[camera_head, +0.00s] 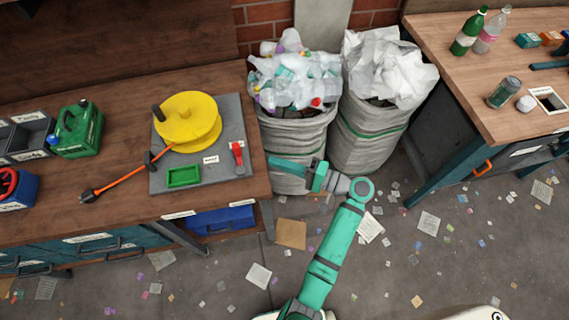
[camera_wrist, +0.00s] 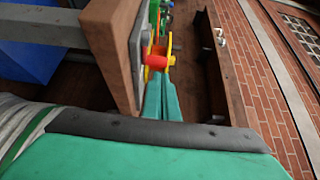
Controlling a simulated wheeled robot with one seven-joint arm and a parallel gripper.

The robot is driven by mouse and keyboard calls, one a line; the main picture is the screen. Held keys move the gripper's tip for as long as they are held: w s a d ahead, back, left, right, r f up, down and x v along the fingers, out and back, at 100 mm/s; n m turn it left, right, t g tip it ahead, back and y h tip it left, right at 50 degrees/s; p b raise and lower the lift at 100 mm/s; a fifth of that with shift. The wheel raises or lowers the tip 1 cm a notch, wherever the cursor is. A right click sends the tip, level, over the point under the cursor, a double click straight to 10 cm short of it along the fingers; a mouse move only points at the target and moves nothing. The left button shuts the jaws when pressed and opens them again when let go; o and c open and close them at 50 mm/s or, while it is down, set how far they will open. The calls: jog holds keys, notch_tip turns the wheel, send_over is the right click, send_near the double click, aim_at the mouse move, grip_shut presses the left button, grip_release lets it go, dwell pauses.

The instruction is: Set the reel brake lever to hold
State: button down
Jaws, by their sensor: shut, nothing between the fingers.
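The red brake lever (camera_head: 237,153) stands at the right side of a grey board (camera_head: 221,185) on the left bench. The yellow reel (camera_head: 186,121) sits on the same board, with an orange cable (camera_head: 124,178) running off to the left. In the wrist view the red lever (camera_wrist: 156,61) shows just beyond the fingertips, with yellow behind it. My gripper (camera_head: 270,162) is shut and empty. It points left toward the lever and is apart from it, near the bench's right edge. Its closed fingers also show in the wrist view (camera_wrist: 160,94). The lever's label is too small to read.
A green tray (camera_head: 184,185) and a small label (camera_head: 211,159) are on the board. A green canister (camera_head: 77,131) stands to the left. Sacks of bottles (camera_head: 291,120) and paper (camera_head: 374,128) stand behind my gripper. Another bench (camera_head: 470,29) is at the right.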

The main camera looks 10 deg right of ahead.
aim_at(240, 150)
jog(key=x, duration=0.9)
jog(key=shift+w+a, duration=0.15)
